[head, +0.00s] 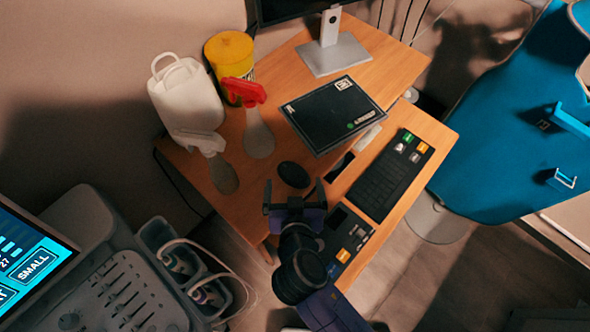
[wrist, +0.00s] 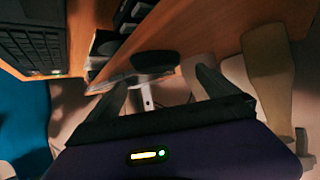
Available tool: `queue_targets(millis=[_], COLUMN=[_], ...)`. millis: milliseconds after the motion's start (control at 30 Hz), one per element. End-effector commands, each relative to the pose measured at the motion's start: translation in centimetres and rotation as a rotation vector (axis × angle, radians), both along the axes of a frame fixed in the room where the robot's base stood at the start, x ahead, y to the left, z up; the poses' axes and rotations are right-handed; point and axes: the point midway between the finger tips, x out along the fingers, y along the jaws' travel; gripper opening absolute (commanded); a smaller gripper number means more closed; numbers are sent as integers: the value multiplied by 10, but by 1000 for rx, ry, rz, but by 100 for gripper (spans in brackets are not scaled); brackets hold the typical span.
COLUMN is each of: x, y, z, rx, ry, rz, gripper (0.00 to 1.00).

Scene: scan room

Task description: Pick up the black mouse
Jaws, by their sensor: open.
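The black mouse (head: 293,174) sits on the wooden desk (head: 388,62), near its front left edge, in the head view. It also shows in the wrist view as a dark rounded shape (wrist: 155,59) beyond the fingertips. My gripper (head: 295,190) is open, its two fingers spread just in front of the mouse in the head view. In the wrist view the fingers of my gripper (wrist: 165,80) stand apart with the mouse ahead between them. Nothing is held. I cannot tell whether a finger touches the mouse.
A spray bottle with red trigger (head: 257,130), a white-topped one (head: 219,170), a white jug (head: 186,95) and a yellow tub (head: 231,58) stand left. A black flat box (head: 333,114) lies behind the mouse; a keyboard (head: 390,175) lies right on a lower shelf.

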Motion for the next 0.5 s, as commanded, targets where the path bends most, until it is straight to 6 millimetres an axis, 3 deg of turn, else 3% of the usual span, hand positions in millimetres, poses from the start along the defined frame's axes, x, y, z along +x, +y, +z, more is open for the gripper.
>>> queue_targets(millis=[500], x=[43], y=[6], z=[-29], rx=[0], ry=[0], rz=[1], gripper=[98])
